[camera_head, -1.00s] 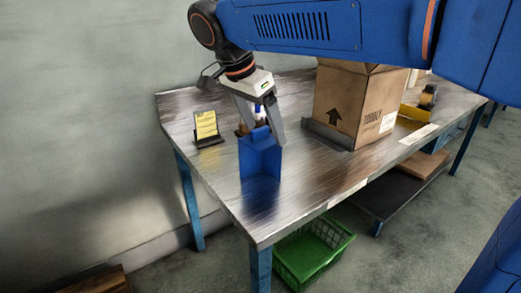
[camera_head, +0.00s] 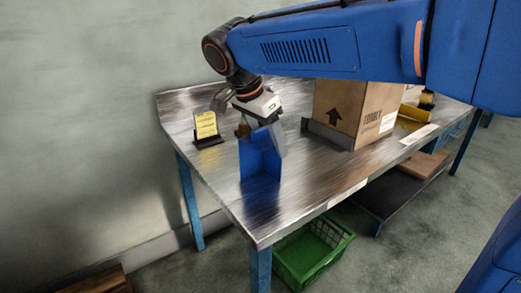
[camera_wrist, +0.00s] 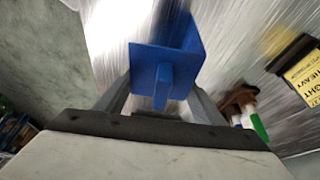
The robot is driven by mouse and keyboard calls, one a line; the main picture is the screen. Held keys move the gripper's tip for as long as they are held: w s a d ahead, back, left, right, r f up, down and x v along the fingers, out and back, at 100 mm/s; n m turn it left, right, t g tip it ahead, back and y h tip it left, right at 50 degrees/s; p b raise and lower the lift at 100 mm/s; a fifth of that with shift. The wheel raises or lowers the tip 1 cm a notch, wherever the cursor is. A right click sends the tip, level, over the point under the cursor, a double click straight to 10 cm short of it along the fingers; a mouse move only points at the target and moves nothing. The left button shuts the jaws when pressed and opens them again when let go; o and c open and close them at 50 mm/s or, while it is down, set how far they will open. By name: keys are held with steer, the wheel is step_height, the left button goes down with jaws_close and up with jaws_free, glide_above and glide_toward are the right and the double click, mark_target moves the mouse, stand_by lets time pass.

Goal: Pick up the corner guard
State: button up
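The blue corner guard (camera_head: 260,160) stands on the metal table, an angled piece with upright panels. In the wrist view its blue body (camera_wrist: 185,60) has a narrow upright tab (camera_wrist: 162,85) toward me. My gripper (camera_head: 265,130) is just above and behind the guard in the head view, with one grey finger showing beside it. In the wrist view the two fingers of my gripper (camera_wrist: 160,100) stand apart on either side of the tab, with gaps between. The far fingertips are partly hidden by the guard.
A yellow sign in a black stand (camera_head: 206,128) is left of the guard. A brown object (camera_wrist: 238,98) with a white-and-green item sits close beside it. A cardboard box (camera_head: 360,108) stands to the right. The table's front (camera_head: 290,215) is clear.

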step_height(320, 180, up, 9)
steer(key=shift+r, duration=0.15)
steer(key=shift+w+d+r, duration=0.1)
steer(key=shift+r, duration=0.3)
steer(key=shift+m, duration=0.4)
steer(key=shift+f, duration=4.95)
steer(key=o, duration=1.1)
steer(key=shift+f, duration=0.1)
